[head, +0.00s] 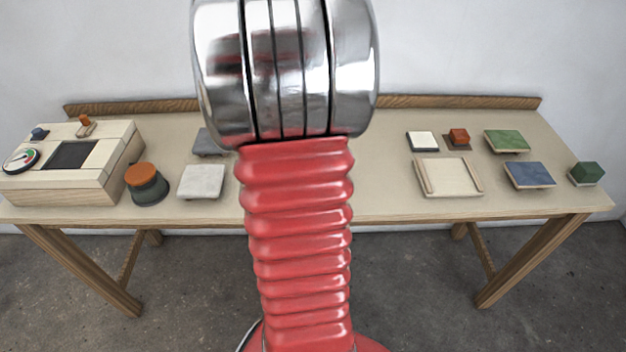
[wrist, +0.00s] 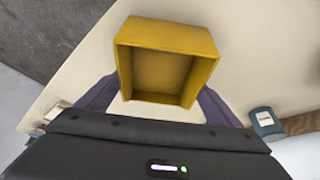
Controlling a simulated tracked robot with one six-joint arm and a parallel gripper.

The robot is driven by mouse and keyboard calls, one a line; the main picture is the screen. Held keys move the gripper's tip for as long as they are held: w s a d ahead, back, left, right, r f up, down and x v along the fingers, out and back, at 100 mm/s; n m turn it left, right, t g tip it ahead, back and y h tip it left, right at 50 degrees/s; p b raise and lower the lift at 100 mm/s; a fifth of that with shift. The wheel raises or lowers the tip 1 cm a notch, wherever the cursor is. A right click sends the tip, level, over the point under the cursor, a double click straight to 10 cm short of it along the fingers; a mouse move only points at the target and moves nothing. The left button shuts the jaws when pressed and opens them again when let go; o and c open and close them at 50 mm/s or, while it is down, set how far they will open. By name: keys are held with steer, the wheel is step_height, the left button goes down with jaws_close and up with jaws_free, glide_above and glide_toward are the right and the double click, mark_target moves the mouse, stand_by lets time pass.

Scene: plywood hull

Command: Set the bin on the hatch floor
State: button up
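A yellow, open-topped bin (wrist: 167,35) stands in the middle of the wrist view, its opening partly turned to the camera. My gripper (wrist: 160,90) has one dark finger on each side of it. The fingertips pass behind the bin's edges, so I cannot tell whether they press on it or stand apart. In the head view my red arm hides the bin and my gripper. A plywood box (head: 62,190) at the left of the table has a dark square opening (head: 70,155) in its top. I cannot tell whether this is the hatch.
An orange-topped round knob (head: 147,180) and a pale block (head: 201,182) stand right of the plywood box. On the right are a shallow wooden tray (head: 449,193), a green plate (head: 507,140), a blue plate (head: 530,174) and a green cube (head: 586,172). A ledge (head: 430,102) lines the back edge.

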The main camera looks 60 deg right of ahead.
steer(key=c, duration=0.7)
step_height(320, 180, up, 10)
stand_by(0.4)
stand_by(0.5)
